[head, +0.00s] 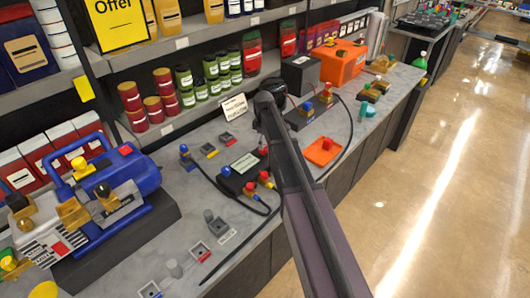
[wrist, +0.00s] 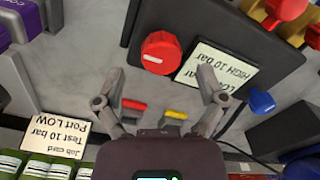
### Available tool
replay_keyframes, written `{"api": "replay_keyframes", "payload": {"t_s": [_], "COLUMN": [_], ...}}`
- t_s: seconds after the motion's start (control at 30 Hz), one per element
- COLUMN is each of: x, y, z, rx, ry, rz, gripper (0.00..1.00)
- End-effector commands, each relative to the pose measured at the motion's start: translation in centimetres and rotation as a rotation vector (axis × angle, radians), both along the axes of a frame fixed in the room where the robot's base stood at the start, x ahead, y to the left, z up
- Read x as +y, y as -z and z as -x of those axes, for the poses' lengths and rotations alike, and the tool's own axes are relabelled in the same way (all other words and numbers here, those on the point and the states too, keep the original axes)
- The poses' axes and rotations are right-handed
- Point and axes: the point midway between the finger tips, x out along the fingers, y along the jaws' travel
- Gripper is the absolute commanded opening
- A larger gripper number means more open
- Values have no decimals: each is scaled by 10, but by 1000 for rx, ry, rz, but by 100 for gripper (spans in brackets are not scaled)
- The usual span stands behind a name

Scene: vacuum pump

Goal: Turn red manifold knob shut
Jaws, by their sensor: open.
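The red manifold knob (wrist: 160,52) is round with a pale pointer mark. A blue knob (wrist: 262,102) is on the label's other side. In the head view the manifold (head: 237,186) is on the grey counter, its red knob (head: 263,150) close to my arm. In the wrist view my gripper (wrist: 160,78) is open and empty; its fingertips sit just below the red knob, one to each side, apart from it. My fingers cannot be made out in the head view.
A "Test 10 bar Port LOW" job card (wrist: 55,140) stands near green cans. Red and yellow fittings (wrist: 285,8) and hoses crowd the manifold's other edge. A blue pump (head: 130,170) is at left, an orange case (head: 342,65) beyond my arm.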

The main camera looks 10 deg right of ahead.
Motion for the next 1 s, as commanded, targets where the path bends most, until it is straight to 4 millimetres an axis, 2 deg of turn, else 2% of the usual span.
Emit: {"api": "replay_keyframes", "payload": {"t_s": [0.1, 0.4, 0.9, 0.97, 1.0], "x": [0, 1, 1, 1, 1], "y": [14, 30, 33, 33, 33], "z": [0, 0, 0, 0, 0], "rx": [0, 0, 0, 0, 0], "ry": [0, -1, -1, -1, -1], "rz": [0, 0, 0, 0, 0], "gripper": [90, 90, 90, 75, 63]}}
